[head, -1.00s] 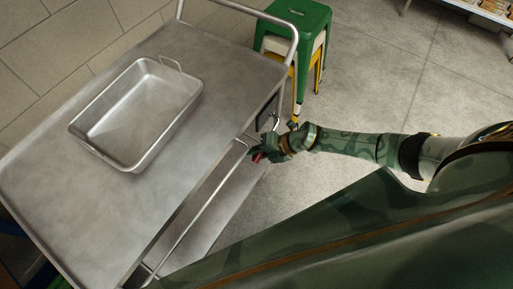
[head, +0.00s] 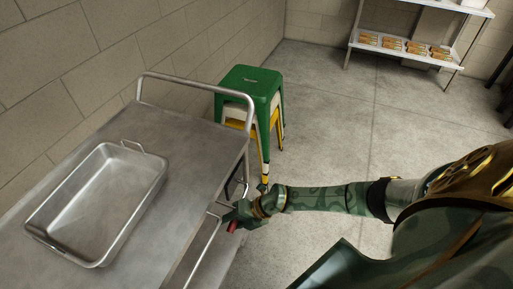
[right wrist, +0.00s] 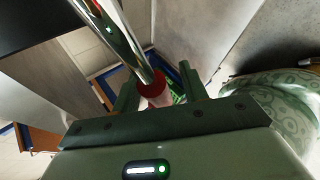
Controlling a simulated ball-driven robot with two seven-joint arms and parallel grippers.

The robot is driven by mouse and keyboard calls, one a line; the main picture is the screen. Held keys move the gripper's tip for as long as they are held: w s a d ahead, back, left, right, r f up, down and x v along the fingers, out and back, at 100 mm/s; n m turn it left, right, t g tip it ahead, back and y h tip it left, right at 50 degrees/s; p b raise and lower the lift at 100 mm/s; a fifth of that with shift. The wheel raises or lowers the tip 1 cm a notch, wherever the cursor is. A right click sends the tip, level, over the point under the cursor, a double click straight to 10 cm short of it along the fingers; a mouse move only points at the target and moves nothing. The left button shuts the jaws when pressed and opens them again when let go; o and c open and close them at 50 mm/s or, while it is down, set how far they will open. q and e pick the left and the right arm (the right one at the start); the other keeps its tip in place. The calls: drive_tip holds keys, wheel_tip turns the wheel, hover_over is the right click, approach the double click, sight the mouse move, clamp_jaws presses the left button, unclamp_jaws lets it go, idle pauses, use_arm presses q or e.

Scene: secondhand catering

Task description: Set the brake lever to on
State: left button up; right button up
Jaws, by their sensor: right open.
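The steel cart (head: 190,140) stands at the left in the head view. The brake lever's red end (head: 233,227) shows below the cart's top, at its right side. My right gripper (head: 236,217) is at this red end. In the right wrist view the lever's red end (right wrist: 154,88) lies between the two fingers of my open right gripper (right wrist: 158,80). I cannot tell whether the fingers touch it. The lever's pivot and any on/off marking cannot be made out. My left gripper is out of view.
A deep steel pan (head: 95,205) sits on the cart top. Stacked stools, the top one green (head: 250,82), stand beyond the cart by the wall. A shelf with food trays (head: 405,50) is at the back right. The floor between is clear.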

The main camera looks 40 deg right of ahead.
drive_tip(key=p+v, duration=0.3)
drive_tip(key=v, duration=1.3)
drive_tip(key=shift+p, duration=0.35)
drive_tip(key=shift+f, duration=0.1)
